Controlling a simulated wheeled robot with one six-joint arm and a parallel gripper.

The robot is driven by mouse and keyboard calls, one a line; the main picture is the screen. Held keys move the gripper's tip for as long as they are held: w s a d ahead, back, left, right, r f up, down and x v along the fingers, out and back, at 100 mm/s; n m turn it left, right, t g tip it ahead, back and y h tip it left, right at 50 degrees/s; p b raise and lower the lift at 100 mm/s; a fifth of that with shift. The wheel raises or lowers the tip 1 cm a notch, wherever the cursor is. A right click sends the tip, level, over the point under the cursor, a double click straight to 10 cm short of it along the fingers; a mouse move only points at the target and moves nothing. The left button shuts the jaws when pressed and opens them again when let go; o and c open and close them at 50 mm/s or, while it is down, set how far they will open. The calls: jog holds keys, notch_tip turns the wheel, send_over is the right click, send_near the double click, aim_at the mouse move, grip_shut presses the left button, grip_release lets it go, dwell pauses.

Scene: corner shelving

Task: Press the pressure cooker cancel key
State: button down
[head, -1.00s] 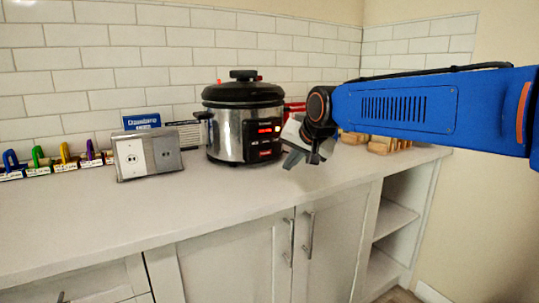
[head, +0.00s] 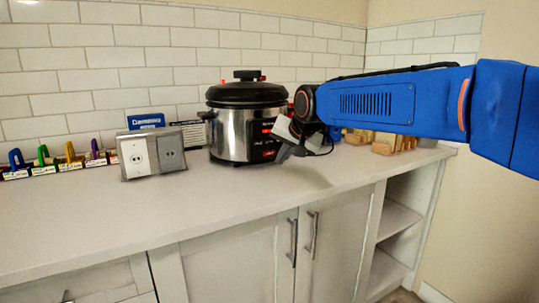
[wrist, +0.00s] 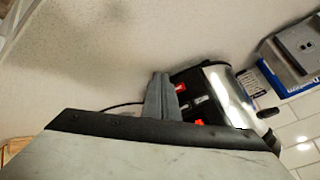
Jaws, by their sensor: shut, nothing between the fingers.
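The pressure cooker (head: 233,132) stands on the counter against the tiled wall, with a steel body, black lid and a dark front panel with red lit keys. My gripper (head: 281,157) is in front of the right side of that panel and hides part of it. In the wrist view the cooker's panel (wrist: 198,105) lies just beyond my shut, empty fingertips (wrist: 160,76). The key labels are too small to read, so I cannot tell which is cancel. I cannot tell if the fingertips touch the panel.
A grey outlet box (head: 151,153) stands on the counter left of the cooker, with a blue sign (head: 146,121) behind it. Coloured hooks (head: 70,153) line the far left. Wooden blocks (head: 384,143) stand behind my arm. The front counter (head: 200,205) is clear.

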jog(key=shift+w+a, duration=0.5)
jog(key=shift+w, duration=0.2)
jog(key=shift+w+a, duration=0.45)
jog(key=shift+w, duration=0.25)
jog(key=shift+w+a, duration=0.1)
jog(key=shift+w, duration=0.05)
dwell(1.0)
jog(key=shift+w+a, duration=0.15)
jog(key=shift+w, duration=0.05)
jog(key=shift+w+a, duration=0.2)
jog(key=shift+w, duration=0.05)
dwell(0.9)
jog(key=shift+s+d, duration=0.45)
jog(key=shift+s, duration=0.15)
dwell(0.4)
jog(key=shift+s+d, duration=0.7)
jog(key=shift+s, duration=0.35)
jog(key=shift+s+d, duration=0.7)
jog(key=shift+s, duration=0.35)
jog(key=shift+d, duration=0.1)
